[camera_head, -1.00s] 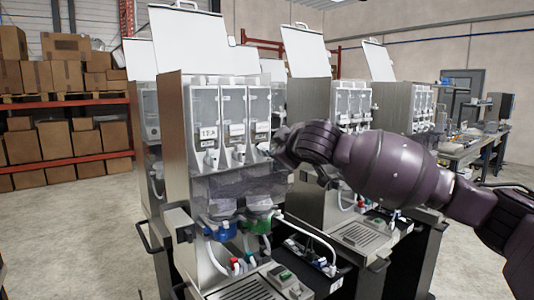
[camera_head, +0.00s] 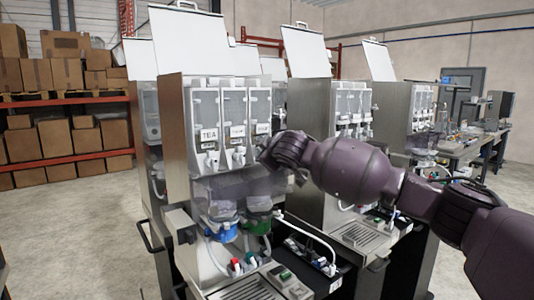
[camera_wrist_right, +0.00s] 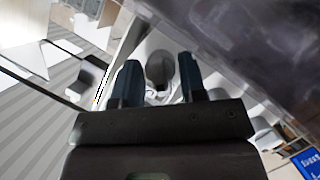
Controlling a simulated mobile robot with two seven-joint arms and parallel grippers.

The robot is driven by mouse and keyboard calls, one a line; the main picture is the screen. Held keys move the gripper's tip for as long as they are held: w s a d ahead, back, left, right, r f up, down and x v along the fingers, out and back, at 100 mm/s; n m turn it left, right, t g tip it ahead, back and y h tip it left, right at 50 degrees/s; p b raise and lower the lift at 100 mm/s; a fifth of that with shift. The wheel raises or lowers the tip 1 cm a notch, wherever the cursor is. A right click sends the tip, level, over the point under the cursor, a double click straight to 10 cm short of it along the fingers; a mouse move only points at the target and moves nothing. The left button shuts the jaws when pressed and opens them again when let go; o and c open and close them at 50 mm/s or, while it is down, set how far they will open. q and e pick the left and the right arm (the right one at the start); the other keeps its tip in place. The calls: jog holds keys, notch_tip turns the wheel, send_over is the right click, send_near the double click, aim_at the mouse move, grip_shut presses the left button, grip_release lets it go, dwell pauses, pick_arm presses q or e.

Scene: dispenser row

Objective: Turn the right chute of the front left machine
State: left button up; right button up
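The front left machine (camera_head: 172,135) is a steel dispenser with three clear canisters, an open white lid and a label on each canister; one label reads TEA. White chutes show below the left canister (camera_head: 212,159) and the middle canister (camera_head: 238,156). The right chute is hidden behind my right wrist in the head view. My right gripper (camera_wrist_right: 160,78) is open in the wrist view. A pale, rounded part with a grey end (camera_wrist_right: 160,68), apparently the right chute, shows between its fingertips, with gaps on both sides. My left gripper is out of view.
A smoky translucent cover (camera_head: 240,187) lies just below the chutes, above blue and green mixing parts (camera_head: 222,232). More dispensers (camera_head: 352,130) stand to the right. Shelves with boxes (camera_head: 55,140) are at the back left. The floor at left is clear.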

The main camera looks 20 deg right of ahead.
jog(key=shift+w, duration=0.1)
jog(key=c, duration=0.6)
jog(key=shift+m+y+p, duration=0.3)
jog(key=shift+p, duration=0.45)
jog(key=shift+m+g+p, duration=0.4)
jog(key=shift+m+p, duration=0.1)
jog(key=shift+p, duration=0.3)
jog(key=shift+y+p, duration=0.3)
jog(key=shift+m+g+y, duration=0.4)
jog(key=shift+m, duration=0.6)
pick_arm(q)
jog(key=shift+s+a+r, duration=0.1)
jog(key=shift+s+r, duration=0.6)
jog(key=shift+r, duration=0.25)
pick_arm(e)
jog(key=shift+d+m+g+y, duration=0.15)
jog(key=shift+m+g+y, duration=0.15)
jog(key=shift+m+y, duration=0.55)
jog(key=shift+m, duration=0.25)
